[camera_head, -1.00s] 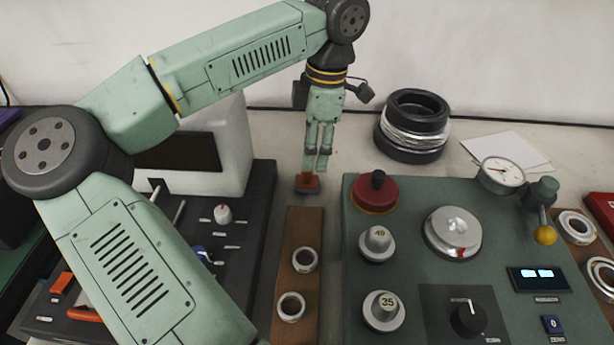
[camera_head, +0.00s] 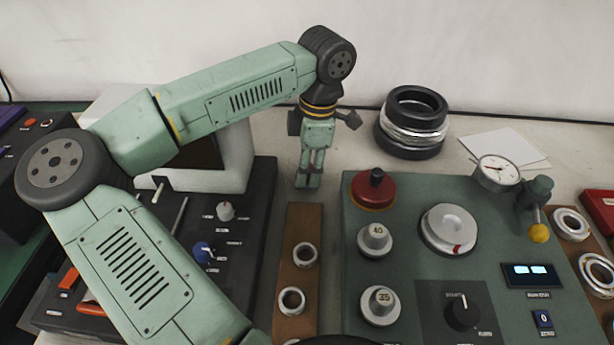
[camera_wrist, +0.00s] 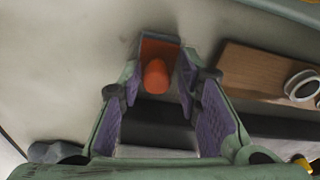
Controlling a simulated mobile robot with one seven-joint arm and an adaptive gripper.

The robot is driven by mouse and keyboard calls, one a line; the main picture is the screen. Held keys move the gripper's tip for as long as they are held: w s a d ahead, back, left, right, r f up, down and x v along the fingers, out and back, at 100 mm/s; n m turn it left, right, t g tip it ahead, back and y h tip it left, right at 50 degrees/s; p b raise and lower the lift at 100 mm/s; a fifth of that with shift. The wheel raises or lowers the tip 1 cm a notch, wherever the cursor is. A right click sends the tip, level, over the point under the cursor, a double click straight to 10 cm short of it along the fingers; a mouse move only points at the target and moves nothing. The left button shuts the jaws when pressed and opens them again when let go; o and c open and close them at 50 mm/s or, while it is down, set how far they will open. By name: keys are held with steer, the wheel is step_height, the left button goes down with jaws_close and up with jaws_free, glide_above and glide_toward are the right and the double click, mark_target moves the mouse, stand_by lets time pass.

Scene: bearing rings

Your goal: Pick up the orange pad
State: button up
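The orange pad (camera_wrist: 161,47) shows in the wrist view as a flat orange block with a rounded orange knob standing towards the camera. It lies between the fingertips of my gripper (camera_wrist: 162,68). The fingers are apart, one on each side of the knob, with a narrow gap visible beside it. I cannot tell whether the fingertips touch the pad's edges. In the head view my gripper (camera_head: 307,183) points down at the pale bench, behind the brown wooden strip. The pad is hidden there by the fingers.
A green control panel (camera_head: 408,205) with a red knob (camera_head: 373,187) stands to the right, and a dark panel (camera_head: 255,205) to the left. Stacked black rings (camera_head: 413,122) stand behind right.

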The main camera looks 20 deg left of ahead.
jaws_close()
stand_by(0.3)
step_height(320, 180, up, 10)
steer(key=shift+b, duration=0.95)
steer(key=shift+c, duration=1.3)
jaws_free()
jaws_close()
